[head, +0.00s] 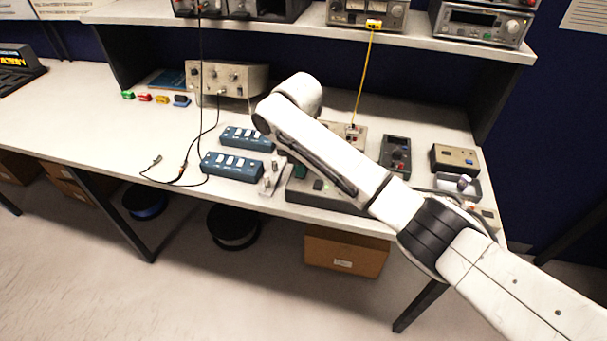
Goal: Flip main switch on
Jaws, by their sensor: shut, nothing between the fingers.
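My white arm reaches in from the lower right across the bench and bends over its middle. A dark grey box (325,191) with a green part and a small light button lies near the bench's front edge, partly covered by my arm. Two blue switch boxes, one behind (247,138) and one in front (232,166), lie to its left with pale rockers on top. I cannot tell which control is the main switch, nor whether it is on.
Small metallic parts (270,179) lie beside the front blue box. A beige instrument (228,79) stands at the back. A black meter (395,155) and a tan box (454,159) are at right. A yellow cable (365,75) hangs from the shelf. The bench's left is largely clear.

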